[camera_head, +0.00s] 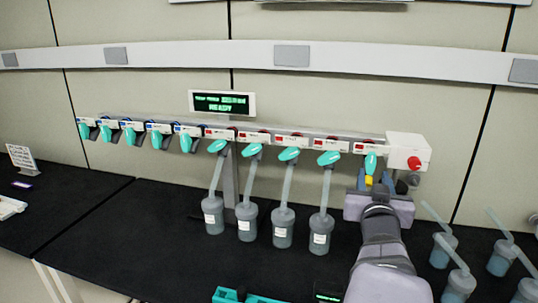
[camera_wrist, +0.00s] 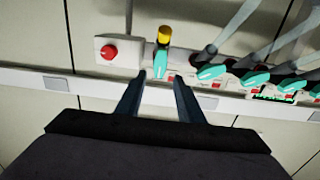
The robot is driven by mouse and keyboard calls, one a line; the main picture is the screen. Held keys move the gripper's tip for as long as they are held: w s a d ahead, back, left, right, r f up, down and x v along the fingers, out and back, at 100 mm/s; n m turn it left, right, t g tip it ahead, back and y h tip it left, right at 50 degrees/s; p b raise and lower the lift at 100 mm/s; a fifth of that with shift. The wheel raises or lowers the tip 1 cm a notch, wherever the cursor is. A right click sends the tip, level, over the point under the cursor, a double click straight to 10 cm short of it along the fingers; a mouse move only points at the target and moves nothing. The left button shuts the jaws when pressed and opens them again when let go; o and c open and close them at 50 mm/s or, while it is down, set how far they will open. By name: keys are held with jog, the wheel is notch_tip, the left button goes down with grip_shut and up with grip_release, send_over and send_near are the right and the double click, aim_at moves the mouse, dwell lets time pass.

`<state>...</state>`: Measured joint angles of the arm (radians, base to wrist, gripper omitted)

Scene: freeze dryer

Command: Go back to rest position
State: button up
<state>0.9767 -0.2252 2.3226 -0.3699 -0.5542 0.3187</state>
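The freeze dryer's manifold (camera_head: 310,138) runs along the wall with a row of teal valve handles. My gripper (camera_head: 376,178) is at its right end, in front of the last valve (camera_head: 371,162). A yellow piece (camera_head: 369,180) shows just below that valve. In the wrist view my gripper (camera_wrist: 159,77) has its two dark fingers spread apart. The teal handle (camera_wrist: 160,66) and yellow piece (camera_wrist: 164,35) appear between and beyond the fingertips. Nothing is seen gripped. Whether a finger touches the handle is not clear.
Several flasks (camera_head: 282,228) hang by tubes left of my arm. More flasks (camera_head: 440,250) stand at the right on the black bench (camera_head: 140,245). A red button (camera_head: 414,162) is on the manifold's end box. A display (camera_head: 222,104) reads ready. A teal rack (camera_head: 240,297) is at the front.

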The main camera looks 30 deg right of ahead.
jog(key=w+a+f+n+g+y+p, duration=0.15)
jog(key=w+a+f+y, duration=0.25)
jog(key=a+f, duration=0.45)
jog(key=w+a+f+n+g+y+p, duration=0.15)
jog(key=w+a+f+y, duration=0.25)
jog(key=a+f, duration=0.5)
jog(key=s+a+f+n+g+y, duration=0.1)
jog(key=s+a+f, duration=0.1)
jog(key=a+f, duration=0.1)
jog(key=s+a+f+g+y+b, duration=0.1)
jog(key=a+f+g, duration=0.1)
jog(key=a+f, duration=0.1)
jog(key=s+a+f+n+g+y+b, duration=0.1)
jog(key=s+a+f, duration=0.1)
jog(key=a+f, duration=0.2)
jog(key=shift+s+a+n, duration=0.3)
jog(key=shift+s+a, duration=0.05)
jog(key=shift+a, duration=0.5)
jog(key=s+a+f+n+g+y+b, duration=0.1)
jog(key=s+a+f+n+g, duration=0.15)
jog(key=s+a, duration=0.3)
jog(key=s+a+f+n+g+y, duration=0.1)
jog(key=s+a+f+g, duration=0.25)
jog(key=s, duration=0.25)
notch_tip(320, 180, up, 21)
jog(key=p, duration=2)
jog(key=shift+s+f, duration=0.15)
jog(key=shift+s, duration=0.05)
jog(key=shift+o, duration=0.6)
